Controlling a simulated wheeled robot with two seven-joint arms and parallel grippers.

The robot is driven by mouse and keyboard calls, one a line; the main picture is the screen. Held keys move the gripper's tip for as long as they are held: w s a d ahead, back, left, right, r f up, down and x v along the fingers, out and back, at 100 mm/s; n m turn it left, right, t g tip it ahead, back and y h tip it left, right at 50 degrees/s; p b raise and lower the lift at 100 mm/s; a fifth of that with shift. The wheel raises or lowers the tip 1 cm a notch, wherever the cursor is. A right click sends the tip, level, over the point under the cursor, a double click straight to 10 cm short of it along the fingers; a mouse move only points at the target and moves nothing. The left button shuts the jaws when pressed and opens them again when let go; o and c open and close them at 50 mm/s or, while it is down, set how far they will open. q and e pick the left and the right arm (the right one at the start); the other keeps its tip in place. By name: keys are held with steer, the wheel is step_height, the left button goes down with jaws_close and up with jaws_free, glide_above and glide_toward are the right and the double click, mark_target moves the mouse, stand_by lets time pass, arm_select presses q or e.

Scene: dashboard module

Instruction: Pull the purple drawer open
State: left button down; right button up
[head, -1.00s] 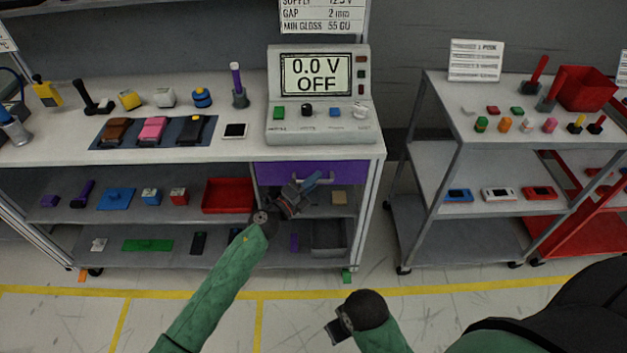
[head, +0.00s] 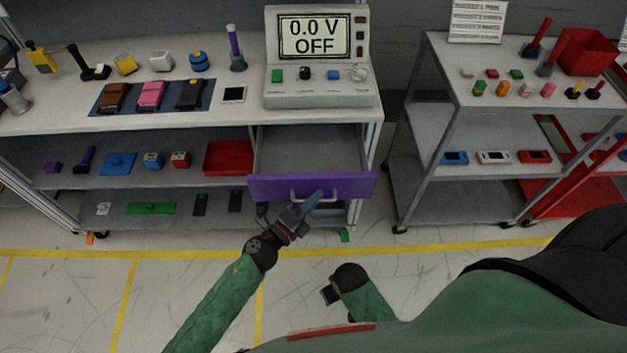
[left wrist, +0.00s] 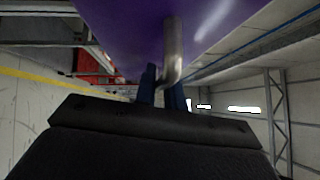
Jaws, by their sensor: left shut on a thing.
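The purple drawer (head: 350,186) is under the bench top, below the meter, and stands well out from the bench; its grey inside (head: 310,150) shows and looks empty. A metal bar handle (head: 335,192) is on its front. My left gripper (head: 307,203) is shut on the handle. In the left wrist view, the blue fingers (left wrist: 164,92) are on either side of the handle (left wrist: 173,50), with the purple front (left wrist: 120,25) close above. My right gripper (head: 330,294) is low, apart from the bench; whether its jaws are open is unclear.
The meter (head: 318,85) reading "0.0 V OFF" stands on the bench above the drawer. A red tray (head: 228,158) is on the shelf left of the drawer. A grey cart (head: 436,100) stands to the right.

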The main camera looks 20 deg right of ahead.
arm_select(q)
steer(key=shift+s+a, duration=0.15)
steer(key=shift+s, duration=0.4)
steer(key=shift+s+a, duration=0.15)
steer(key=shift+s, duration=0.4)
steer(key=c, duration=1.8)
jaws_free()
steer(key=shift+o, duration=0.2)
